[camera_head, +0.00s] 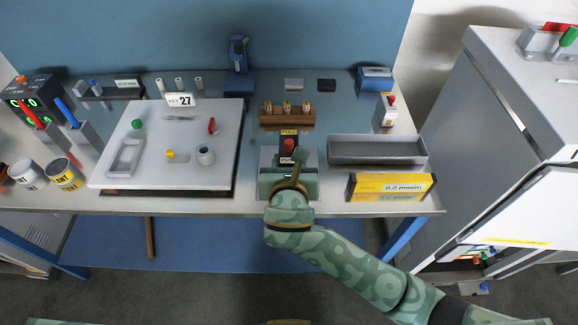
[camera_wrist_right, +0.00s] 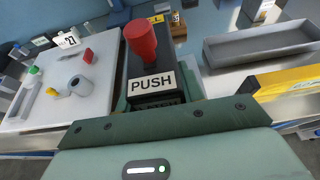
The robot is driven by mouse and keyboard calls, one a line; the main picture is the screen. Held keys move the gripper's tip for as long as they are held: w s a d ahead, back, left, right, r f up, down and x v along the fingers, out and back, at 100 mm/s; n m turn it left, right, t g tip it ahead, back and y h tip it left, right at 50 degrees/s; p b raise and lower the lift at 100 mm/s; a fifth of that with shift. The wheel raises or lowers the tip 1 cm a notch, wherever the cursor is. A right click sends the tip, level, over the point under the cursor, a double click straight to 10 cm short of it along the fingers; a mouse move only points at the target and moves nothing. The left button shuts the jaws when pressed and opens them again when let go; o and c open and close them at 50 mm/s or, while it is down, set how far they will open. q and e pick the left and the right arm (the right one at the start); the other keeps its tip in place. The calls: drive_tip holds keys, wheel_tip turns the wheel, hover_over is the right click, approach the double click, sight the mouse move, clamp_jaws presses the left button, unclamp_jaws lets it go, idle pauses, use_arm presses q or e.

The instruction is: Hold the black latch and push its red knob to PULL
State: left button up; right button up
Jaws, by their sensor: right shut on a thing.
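The black latch (camera_wrist_right: 155,84) fills the middle of the right wrist view, with a white PUSH label on its near face. Its red knob (camera_wrist_right: 145,40) stands up from it, and also shows in the head view (camera_head: 289,146). A yellowish label (camera_head: 289,132) lies behind the knob; its small text seems to read PULL. My right gripper (camera_head: 289,178) reaches in from the front and is shut on the black latch. My left gripper is not in view.
A grey tray (camera_head: 377,150) and a yellow box (camera_head: 392,187) lie right of the latch. A white board (camera_head: 185,110) with small parts lies left. A brown rack (camera_head: 287,117) stands behind. A grey cabinet (camera_head: 462,135) stands beyond the bench's right end.

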sight(289, 136)
drive_tip(key=shift+w+r, duration=0.1)
drive_tip(key=shift+w, duration=3.85)
drive_tip(key=shift+f+b, duration=1.45)
drive_tip(key=shift+f, duration=2)
drive_tip(key=shift+f+b, duration=1.6)
drive_tip(key=shift+f, duration=1.45)
